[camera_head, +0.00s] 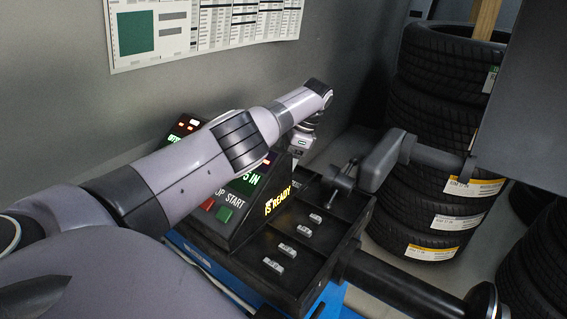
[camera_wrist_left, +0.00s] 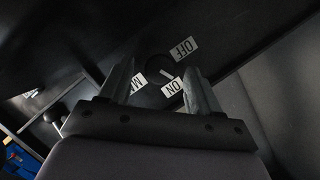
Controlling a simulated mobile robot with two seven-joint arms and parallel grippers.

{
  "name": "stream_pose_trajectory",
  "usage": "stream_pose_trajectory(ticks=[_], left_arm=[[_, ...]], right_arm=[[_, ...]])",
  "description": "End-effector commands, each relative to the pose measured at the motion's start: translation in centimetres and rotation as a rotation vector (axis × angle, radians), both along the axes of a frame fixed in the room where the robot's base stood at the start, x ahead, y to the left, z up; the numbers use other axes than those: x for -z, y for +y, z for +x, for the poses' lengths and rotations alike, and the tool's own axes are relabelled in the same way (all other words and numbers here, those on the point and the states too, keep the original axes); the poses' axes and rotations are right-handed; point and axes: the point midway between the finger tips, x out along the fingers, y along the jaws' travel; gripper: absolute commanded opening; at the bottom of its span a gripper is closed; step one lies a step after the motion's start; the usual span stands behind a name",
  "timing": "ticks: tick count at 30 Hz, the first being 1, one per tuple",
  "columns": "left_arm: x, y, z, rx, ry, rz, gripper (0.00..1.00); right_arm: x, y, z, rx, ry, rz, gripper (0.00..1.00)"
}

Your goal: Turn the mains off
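The mains switch is a round dark knob (camera_wrist_left: 156,68) with a white pointer mark, in the left wrist view. The pointer lies on the side nearer the ON label (camera_wrist_left: 173,87); the OFF label (camera_wrist_left: 184,48) is above it to the right. A partly hidden label (camera_wrist_left: 138,82) starting "MA" is to the left. My left gripper (camera_wrist_left: 160,80) has its two fingers apart, one on each side of the knob in the picture; I cannot tell whether they touch it. My right gripper is not in view.
The lit console (camera_head: 245,185) reads READY, with a green START button (camera_head: 225,214). A black tray (camera_head: 315,262) holds small weights. A grey arm (camera_head: 385,160) stands over its far edge; a black shaft (camera_head: 410,287) sticks out right. Stacked tyres (camera_head: 440,110) stand behind.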

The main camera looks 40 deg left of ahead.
Motion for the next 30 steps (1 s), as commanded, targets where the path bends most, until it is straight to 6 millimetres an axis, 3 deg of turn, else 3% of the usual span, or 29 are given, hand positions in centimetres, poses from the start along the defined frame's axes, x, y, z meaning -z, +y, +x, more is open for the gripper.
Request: stream_pose_trajectory(ticks=[7, 11, 21, 24, 30], left_arm=[[-0.2, 0.0, 0.0, 0.0, 0.001, 0.0, 0.63], [-1.6, 0.0, 0.0, 0.001, 0.0, 0.0, 0.63], [-9.5, 0.0, 0.0, -0.002, -0.002, -0.001, 0.63], [-12.2, 0.0, 0.0, 0.0, -0.001, 0.0, 0.63], [-15.4, 0.0, 0.0, 0.0, 0.002, 0.001, 0.63]], right_arm=[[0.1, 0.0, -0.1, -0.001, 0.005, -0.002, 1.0], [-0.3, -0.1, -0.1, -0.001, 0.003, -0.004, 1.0], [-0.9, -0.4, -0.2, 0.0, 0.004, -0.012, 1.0], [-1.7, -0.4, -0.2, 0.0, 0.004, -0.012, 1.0], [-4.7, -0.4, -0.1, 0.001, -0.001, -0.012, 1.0]])
